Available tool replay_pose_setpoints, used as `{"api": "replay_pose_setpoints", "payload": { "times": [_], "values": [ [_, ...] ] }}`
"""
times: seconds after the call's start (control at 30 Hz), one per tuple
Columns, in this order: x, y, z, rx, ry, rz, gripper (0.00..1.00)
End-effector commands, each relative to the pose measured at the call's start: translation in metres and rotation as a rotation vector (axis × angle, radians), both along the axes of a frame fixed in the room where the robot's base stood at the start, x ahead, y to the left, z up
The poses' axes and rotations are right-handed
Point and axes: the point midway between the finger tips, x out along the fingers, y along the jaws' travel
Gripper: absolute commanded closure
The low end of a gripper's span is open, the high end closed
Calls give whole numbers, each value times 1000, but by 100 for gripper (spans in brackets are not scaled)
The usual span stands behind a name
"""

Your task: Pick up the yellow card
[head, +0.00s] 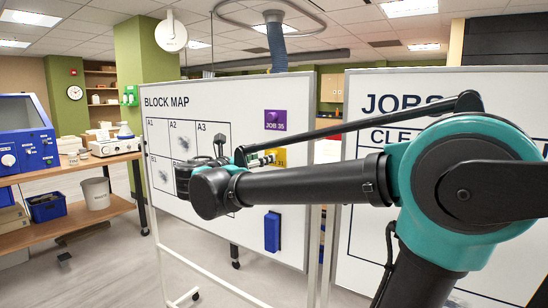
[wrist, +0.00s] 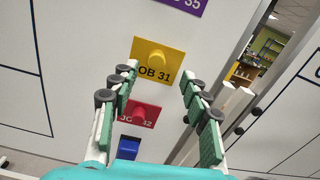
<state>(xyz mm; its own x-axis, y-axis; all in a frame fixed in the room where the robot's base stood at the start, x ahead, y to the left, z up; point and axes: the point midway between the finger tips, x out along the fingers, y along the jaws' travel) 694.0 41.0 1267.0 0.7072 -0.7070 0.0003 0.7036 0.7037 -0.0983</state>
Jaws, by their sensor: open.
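The yellow card (wrist: 172,72) hangs on the whiteboard in the wrist view, with a yellow knob at its middle and black print reading "OB 31", its first letter covered by a finger. In the head view the yellow card (head: 281,154) shows only in part behind my gripper (head: 258,160). In the wrist view my gripper (wrist: 161,73) is open and empty, its green-padded fingers reaching toward the board on either side of the card's lower part. The knob lies beyond the fingertips, between their lines. Whether a finger touches the card I cannot tell.
A purple card (wrist: 184,4) marked JOB 35 is above the yellow one. A red card (wrist: 139,113) with a red knob is below, between the fingers. A blue holder (head: 272,232) is lower on the block map board (head: 215,215). A second board (head: 375,250) stands right.

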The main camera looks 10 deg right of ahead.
Motion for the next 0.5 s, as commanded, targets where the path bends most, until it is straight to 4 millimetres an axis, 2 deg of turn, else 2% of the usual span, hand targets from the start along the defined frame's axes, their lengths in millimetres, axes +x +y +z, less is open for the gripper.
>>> {"api": "replay_pose_setpoints", "payload": {
  "times": [0.5],
  "values": [
    [40,-33,0,0,0,-2,54]
  ]
}}
